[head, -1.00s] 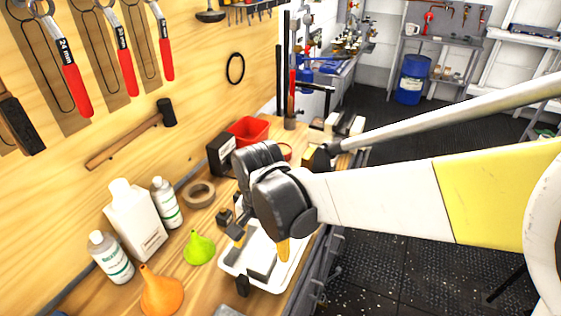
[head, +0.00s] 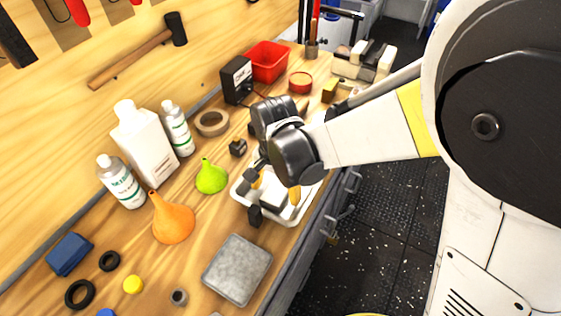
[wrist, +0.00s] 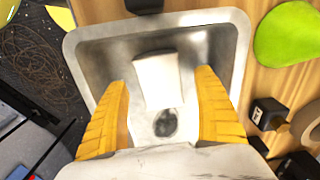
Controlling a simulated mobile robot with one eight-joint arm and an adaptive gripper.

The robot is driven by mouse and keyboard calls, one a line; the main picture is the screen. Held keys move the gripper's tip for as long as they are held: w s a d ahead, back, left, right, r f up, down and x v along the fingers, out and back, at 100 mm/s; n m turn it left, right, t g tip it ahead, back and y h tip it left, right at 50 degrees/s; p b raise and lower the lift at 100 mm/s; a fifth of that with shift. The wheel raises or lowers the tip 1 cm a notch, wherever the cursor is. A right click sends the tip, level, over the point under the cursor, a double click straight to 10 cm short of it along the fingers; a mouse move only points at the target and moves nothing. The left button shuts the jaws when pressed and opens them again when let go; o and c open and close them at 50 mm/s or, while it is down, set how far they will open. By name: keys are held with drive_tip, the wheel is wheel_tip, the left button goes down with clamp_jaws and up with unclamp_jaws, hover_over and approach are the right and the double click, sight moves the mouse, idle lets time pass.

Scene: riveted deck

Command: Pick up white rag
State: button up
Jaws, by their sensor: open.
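The white rag (wrist: 156,85) lies in a shallow metal tray (wrist: 150,22), between my finger pads in the wrist view. A dark round stain shows just below its bright upper part. A whitish, smudged surface fills the bottom of that view; I cannot tell whether it is part of the rag. My gripper (head: 275,203) is open over the tray (head: 242,212) in the head view, its yellow pads apart on either side of the rag. In the head view my gripper hides much of the tray's inside, and I cannot make out contact with the rag.
A green funnel (head: 211,178), an orange funnel (head: 172,222) and white bottles (head: 146,145) stand left of the tray. A grey slab (head: 238,268) lies in front. A small black block (head: 238,147) and tape roll (head: 211,123) sit behind. The bench edge is close on the right.

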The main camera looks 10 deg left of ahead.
sight(277, 191)
drive_tip(key=shift+f, duration=0.45)
drive_tip(key=shift+r, duration=0.1)
drive_tip(key=c, duration=1.2)
drive_tip(key=shift+o, duration=0.2)
drive_tip(key=shift+r, duration=0.15)
wheel_tip(277, 191, up, 5)
drive_tip(key=p, duration=0.2)
drive_tip(key=shift+d+f+p, duration=0.1)
drive_tip(key=shift+f+p, duration=0.1)
drive_tip(key=shift+p, duration=0.2)
drive_tip(key=s+d+r+p, duration=0.2)
drive_tip(key=d+r, duration=0.4)
drive_tip(key=d, duration=0.5)
drive_tip(key=shift+s+p, duration=0.15)
drive_tip(key=shift+p, duration=0.7)
drive_tip(key=shift+d, duration=0.1)
